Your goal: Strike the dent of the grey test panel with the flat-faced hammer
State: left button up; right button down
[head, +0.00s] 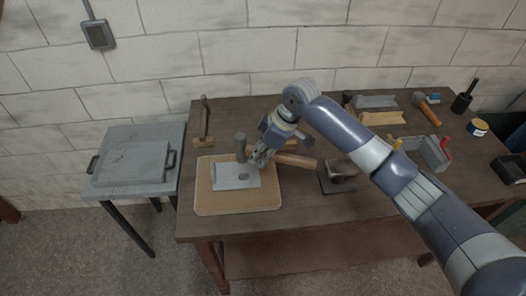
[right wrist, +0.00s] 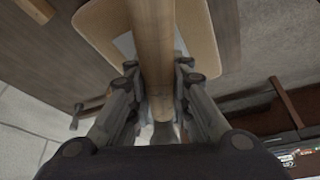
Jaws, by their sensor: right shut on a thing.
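The grey test panel (head: 225,180) lies on a light wooden board (head: 240,205) at the bench's front left. A dark oval dent (head: 243,176) shows near its middle. My right gripper (head: 262,157) is shut on the wooden handle of a hammer (head: 298,160), above the panel's far right edge. The grey hammer head (head: 241,147) is left of the gripper, near the panel's far edge; its face cannot be made out. In the right wrist view the handle (right wrist: 152,45) runs between my fingers (right wrist: 155,95). My left gripper is not in view.
A small dark anvil-like block (head: 340,172) stands right of the board. A grey caddy (head: 432,153), a mallet (head: 426,108) and tins stand farther right. A side table (head: 130,160) stands at left.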

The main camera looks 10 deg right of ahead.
jog(key=shift+w+f, duration=0.1)
jog(key=shift+w, duration=0.25)
jog(key=shift+s+p, duration=0.1)
jog(key=shift+p, duration=0.2)
notch_tip(320, 180, down, 4)
jog(key=shift+r+b, duration=0.1)
jog(key=shift+b, duration=0.5)
jog(key=shift+s, duration=0.1)
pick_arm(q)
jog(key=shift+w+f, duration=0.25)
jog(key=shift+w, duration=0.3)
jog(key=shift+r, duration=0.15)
